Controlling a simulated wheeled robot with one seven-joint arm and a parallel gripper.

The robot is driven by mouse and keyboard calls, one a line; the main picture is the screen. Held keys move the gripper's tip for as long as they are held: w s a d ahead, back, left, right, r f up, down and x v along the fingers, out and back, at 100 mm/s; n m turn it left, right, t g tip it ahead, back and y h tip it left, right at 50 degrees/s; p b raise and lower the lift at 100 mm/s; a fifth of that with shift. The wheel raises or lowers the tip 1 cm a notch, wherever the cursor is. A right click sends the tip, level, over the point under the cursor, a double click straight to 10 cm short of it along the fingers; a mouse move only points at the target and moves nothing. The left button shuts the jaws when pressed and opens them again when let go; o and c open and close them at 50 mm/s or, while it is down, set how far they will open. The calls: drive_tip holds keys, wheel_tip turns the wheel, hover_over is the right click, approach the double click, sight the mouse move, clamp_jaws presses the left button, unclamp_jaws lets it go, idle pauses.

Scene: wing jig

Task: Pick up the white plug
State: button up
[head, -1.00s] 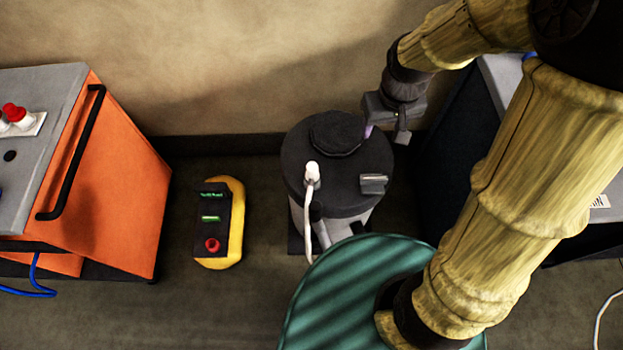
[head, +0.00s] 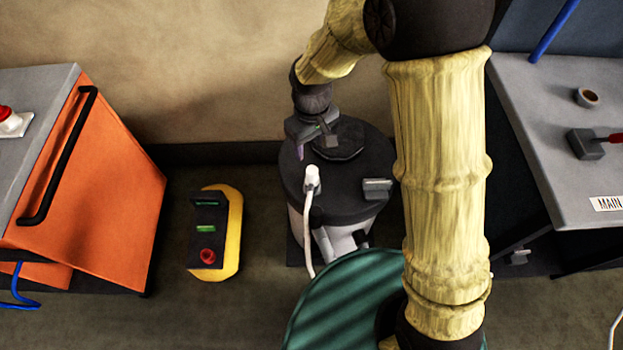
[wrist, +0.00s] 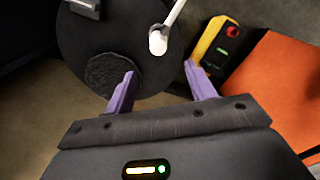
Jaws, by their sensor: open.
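The white plug (head: 312,176) stands on the dark lid of a round canister (head: 345,198), with its white cord running down the canister's front. In the wrist view the plug (wrist: 158,42) lies beyond the fingertips, roughly between their lines. My gripper (wrist: 160,80) is open and empty, with two purple fingers spread apart. In the head view my gripper (head: 312,150) is over the back left part of the lid, behind the plug and apart from it.
A yellow and black control box (head: 215,232) with a red button is on the floor left of the canister. An orange cabinet (head: 105,180) stands at the left. A grey-topped bench (head: 560,170) is at the right. A round dark cap (head: 340,140) rises from the lid.

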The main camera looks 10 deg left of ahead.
sight(312, 170)
wheel_tip(312, 170, down, 9)
idle(0.3)
drive_tip(key=f, duration=0.5)
drive_tip(key=shift+w+f, duration=0.1)
drive_tip(key=shift+w, duration=0.2)
idle(0.4)
drive_tip(key=c, duration=1)
